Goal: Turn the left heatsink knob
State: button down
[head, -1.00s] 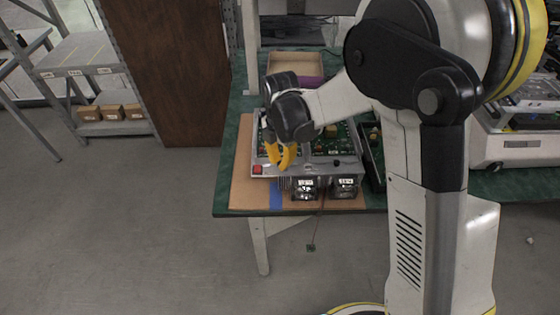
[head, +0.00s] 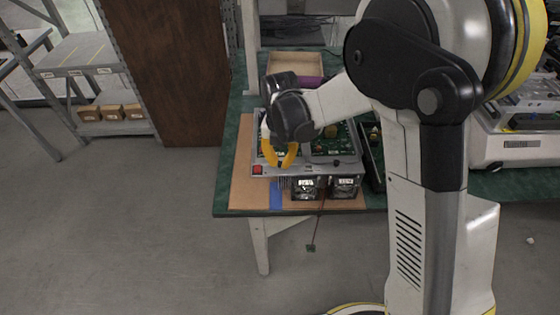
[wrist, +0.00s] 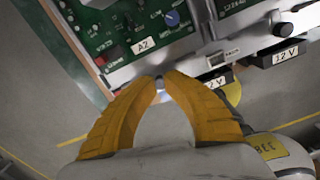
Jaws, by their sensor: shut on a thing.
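My gripper (head: 279,160) is at the front left edge of the grey electronics unit (head: 322,168), with its yellow fingers pointing at the front rail. In the wrist view, the two yellow fingertips (wrist: 160,79) are closed around a small grey knob (wrist: 159,84) at the rail's edge. I take this to be the left heatsink knob; most of it is hidden between the tips. Its turned angle cannot be told. In the head view the knob is hidden behind the fingers.
A red button (wrist: 100,61) is left of the fingertips, and a blue knob (wrist: 172,18) stands on the green board. Black 12 V blocks (wrist: 280,52) sit along the front on the right. A cardboard mat (head: 244,190) lies under the unit on the green table.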

aim_at(280, 163)
dwell(0.3)
jog(key=c, duration=1.4)
grip_release()
notch_tip(280, 163, up, 12)
